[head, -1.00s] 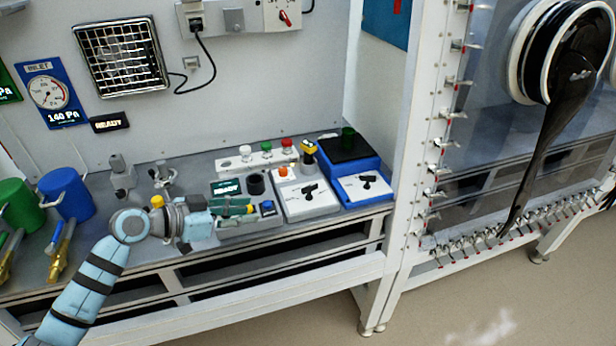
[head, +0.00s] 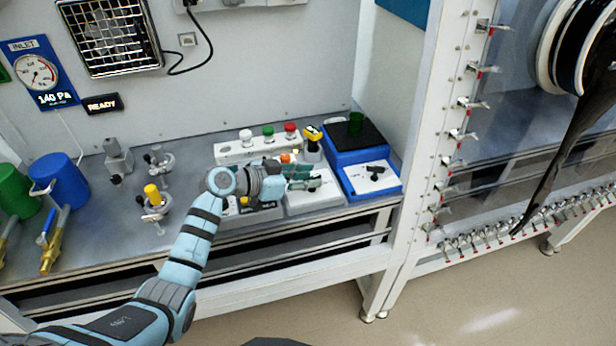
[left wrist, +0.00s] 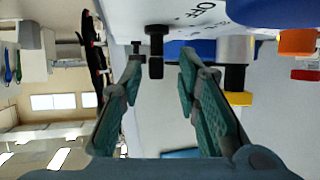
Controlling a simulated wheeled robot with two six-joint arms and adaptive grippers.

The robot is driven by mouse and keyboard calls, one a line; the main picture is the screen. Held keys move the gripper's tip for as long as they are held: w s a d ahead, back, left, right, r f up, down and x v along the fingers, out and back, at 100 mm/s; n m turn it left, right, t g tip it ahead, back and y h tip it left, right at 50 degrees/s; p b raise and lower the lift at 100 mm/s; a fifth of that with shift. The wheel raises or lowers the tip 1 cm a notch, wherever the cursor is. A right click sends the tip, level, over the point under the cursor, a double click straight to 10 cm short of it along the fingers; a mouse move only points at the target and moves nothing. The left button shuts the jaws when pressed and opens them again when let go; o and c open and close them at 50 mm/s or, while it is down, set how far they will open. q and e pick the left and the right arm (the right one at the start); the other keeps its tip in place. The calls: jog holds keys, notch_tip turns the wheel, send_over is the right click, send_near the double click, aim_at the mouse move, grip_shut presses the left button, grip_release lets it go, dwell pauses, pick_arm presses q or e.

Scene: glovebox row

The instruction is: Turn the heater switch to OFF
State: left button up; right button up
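A grey-white box (head: 310,203) with a black-handled switch stands on the bench, and a blue box (head: 385,191) with a black top plate and its own black-handled switch (head: 376,173) stands to its right. No label shows which is the heater. My left gripper (head: 308,175) is over the grey-white box and partly hides its switch. In the left wrist view the fingers (left wrist: 162,55) are spread, with a black switch handle (left wrist: 155,62) between the tips on a white panel lettered OFF (left wrist: 207,10). Contact with the handle cannot be told. My right gripper is not in view.
Red, green and white knobs (head: 268,133) and a yellow-black item (head: 313,134) stand behind the gripper. A white frame post (head: 425,150) rises to the right. Valves (head: 153,195) stand left.

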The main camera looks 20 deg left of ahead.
pick_arm(q)
jog(key=shift+w+d+f, duration=0.1)
jog(key=shift+s, duration=0.25)
jog(key=shift+r, duration=0.2)
jog(key=shift+c, duration=0.7)
grip_shut()
